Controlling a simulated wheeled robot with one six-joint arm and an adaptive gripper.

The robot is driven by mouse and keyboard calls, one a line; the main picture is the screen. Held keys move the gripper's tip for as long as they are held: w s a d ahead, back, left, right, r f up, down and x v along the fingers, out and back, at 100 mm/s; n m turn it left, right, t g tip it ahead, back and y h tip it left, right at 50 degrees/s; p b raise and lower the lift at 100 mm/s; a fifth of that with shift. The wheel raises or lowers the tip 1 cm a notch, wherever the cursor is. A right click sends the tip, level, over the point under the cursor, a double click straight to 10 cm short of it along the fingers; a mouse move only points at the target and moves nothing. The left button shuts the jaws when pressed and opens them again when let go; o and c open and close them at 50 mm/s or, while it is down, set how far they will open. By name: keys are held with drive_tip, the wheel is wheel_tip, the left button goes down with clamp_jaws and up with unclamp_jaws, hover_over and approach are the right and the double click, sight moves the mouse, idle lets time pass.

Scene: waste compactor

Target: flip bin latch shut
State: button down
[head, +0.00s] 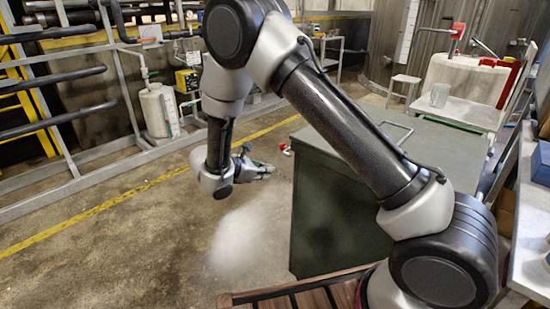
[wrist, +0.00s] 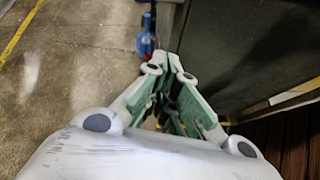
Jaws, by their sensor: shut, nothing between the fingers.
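The bin (head: 335,225) is a dark green box with a flat lid and a bar handle (head: 396,131) on top, in the middle of the head view. Its dark side (wrist: 225,45) fills the upper right of the wrist view. My gripper (head: 264,169) is beside the bin's left side, apart from the handle. In the wrist view my gripper (wrist: 168,65) has its green-padded fingers drawn together at the tips, with nothing held. A small red and white piece (head: 286,149) shows just beyond the fingers; I cannot tell whether it is the latch. No latch shows clearly.
A blue object (wrist: 146,40) stands beyond my fingers, left of the bin. Wooden slats (head: 310,297) lie in front of the bin. Pipes and a white tank (head: 160,110) line the left wall. Open concrete floor (head: 130,245) lies left of the bin.

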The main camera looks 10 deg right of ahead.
drive_tip(key=w+a+n+t, duration=0.1)
drive_tip(key=w+a+r+n, duration=0.1)
drive_tip(key=w, duration=0.1)
drive_tip(key=shift+a+t+y, duration=0.3)
drive_tip(key=shift+a+t, duration=0.1)
drive_tip(key=w+d, duration=0.5)
drive_tip(key=d, duration=0.3)
drive_tip(key=shift+f, duration=0.4)
drive_tip(key=shift+w, duration=0.1)
drive_tip(key=shift+r, duration=0.15)
drive_tip(key=shift+r+y, duration=0.15)
drive_tip(key=shift+y, duration=0.15)
